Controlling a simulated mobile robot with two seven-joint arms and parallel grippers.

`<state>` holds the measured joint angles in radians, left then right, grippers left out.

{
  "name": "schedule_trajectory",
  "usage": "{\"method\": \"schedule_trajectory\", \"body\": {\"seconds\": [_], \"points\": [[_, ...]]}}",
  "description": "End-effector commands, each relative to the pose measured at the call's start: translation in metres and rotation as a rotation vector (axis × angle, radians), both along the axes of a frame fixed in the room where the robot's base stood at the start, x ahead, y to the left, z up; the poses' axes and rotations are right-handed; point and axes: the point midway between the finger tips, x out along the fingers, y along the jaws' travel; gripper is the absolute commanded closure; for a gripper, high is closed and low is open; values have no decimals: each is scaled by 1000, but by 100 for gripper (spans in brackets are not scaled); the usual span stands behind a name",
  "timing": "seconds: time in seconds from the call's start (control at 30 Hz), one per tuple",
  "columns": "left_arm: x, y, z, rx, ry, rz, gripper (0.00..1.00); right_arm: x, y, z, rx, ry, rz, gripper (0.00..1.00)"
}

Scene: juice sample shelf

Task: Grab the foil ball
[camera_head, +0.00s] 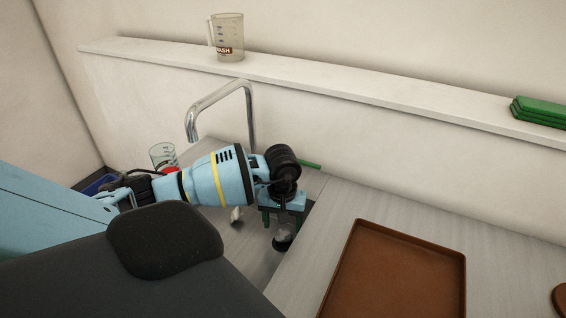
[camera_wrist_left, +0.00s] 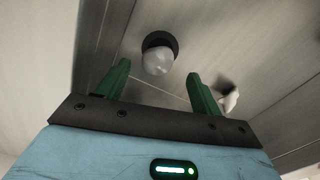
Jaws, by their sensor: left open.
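The foil ball (camera_wrist_left: 157,60) is a pale grey, rounded lump at a dark round opening, which looks like the drain in the sink floor. I cannot tell the exact gap. My right gripper is not in view.
A small white piece (camera_wrist_left: 231,100) lies on the sink floor, right of the fingers. A faucet (camera_head: 249,110) stands behind my arm. A brown tray (camera_head: 345,275) lies on the counter to the right. A measuring jug (camera_head: 228,36) and green sponges (camera_head: 540,112) sit on the ledge.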

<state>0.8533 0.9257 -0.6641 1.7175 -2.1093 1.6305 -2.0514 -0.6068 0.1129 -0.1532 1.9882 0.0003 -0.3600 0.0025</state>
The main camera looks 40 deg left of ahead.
Motion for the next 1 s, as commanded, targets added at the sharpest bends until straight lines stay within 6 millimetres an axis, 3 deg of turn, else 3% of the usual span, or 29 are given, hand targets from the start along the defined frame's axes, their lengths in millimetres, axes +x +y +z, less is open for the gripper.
{"method": "schedule_trajectory", "body": {"seconds": [0.3,0.6,1.0], "points": [[6,1,-38,-1,2,1,34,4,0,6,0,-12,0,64],[6,1,-43,-1,1,0,34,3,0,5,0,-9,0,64],[7,2,-42,0,0,0,82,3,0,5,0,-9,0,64]]}}
